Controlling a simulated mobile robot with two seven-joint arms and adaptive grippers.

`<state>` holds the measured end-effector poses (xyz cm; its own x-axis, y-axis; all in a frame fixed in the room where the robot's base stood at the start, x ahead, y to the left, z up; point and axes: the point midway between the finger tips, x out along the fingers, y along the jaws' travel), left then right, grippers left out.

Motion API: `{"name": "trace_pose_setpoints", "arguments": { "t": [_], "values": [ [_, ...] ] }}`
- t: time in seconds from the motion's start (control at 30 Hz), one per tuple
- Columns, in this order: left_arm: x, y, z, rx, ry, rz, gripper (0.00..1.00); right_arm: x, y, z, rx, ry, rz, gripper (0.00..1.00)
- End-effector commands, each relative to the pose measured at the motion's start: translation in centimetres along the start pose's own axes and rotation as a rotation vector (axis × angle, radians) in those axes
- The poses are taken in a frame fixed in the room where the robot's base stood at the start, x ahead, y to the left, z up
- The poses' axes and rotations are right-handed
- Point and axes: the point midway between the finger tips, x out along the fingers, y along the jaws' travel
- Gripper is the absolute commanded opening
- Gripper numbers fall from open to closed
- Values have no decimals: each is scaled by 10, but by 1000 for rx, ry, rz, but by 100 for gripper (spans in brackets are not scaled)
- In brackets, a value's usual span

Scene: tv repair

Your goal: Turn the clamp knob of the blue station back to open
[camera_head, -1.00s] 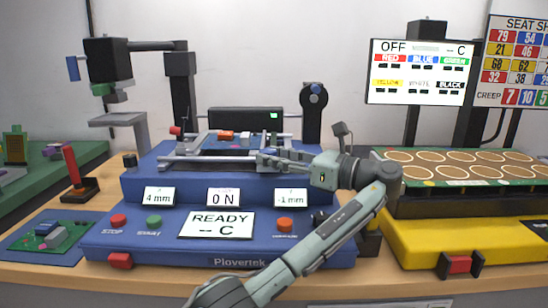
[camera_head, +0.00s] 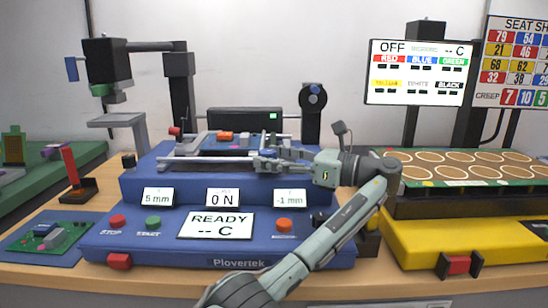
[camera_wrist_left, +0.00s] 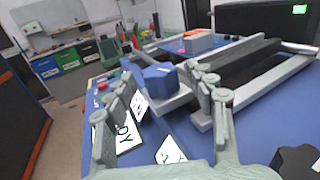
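The blue station (camera_head: 130,240) stands on the table with a board (camera_head: 226,144) between clamp rails (camera_head: 205,160) on its upper deck. My left gripper (camera_head: 262,160) reaches in from the right side of the deck, at the rail's right end. In the left wrist view, a blue faceted knob (camera_wrist_left: 160,79) sits at the rail, between and just beyond the spread fingers of my left gripper (camera_wrist_left: 163,82). Gaps show on both sides, so the gripper looks open. The knob is hard to make out in the head view. My right gripper is not in view.
The station's displays (camera_head: 229,197) read 5 mm, 0 N and -1 mm; its large display (camera_head: 216,225) reads READY. A yellow station (camera_head: 420,240) stands close on the right. A red-handled tool (camera_head: 69,160) and a green board (camera_head: 48,236) are on the left.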

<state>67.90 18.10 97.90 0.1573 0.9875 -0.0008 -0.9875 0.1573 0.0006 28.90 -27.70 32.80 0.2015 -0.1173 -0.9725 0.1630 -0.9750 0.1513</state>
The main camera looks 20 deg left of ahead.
Motion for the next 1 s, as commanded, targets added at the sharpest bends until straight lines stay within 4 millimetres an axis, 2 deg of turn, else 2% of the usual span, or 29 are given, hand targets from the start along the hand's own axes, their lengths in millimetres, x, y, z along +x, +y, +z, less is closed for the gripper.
{"name": "trace_pose_setpoints", "arguments": {
  "t": [0.23,0.33,0.73,0.9,1.0],
  "values": [
    [0,0,1,-1,0,-1,56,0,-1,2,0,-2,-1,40],
    [0,0,8,-4,0,-2,56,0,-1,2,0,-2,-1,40],
    [0,0,80,-4,0,-1,56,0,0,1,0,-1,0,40],
    [0,0,97,-2,0,0,56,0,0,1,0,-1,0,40],
    [0,0,100,0,0,0,56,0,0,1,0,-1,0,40]
  ]
}}
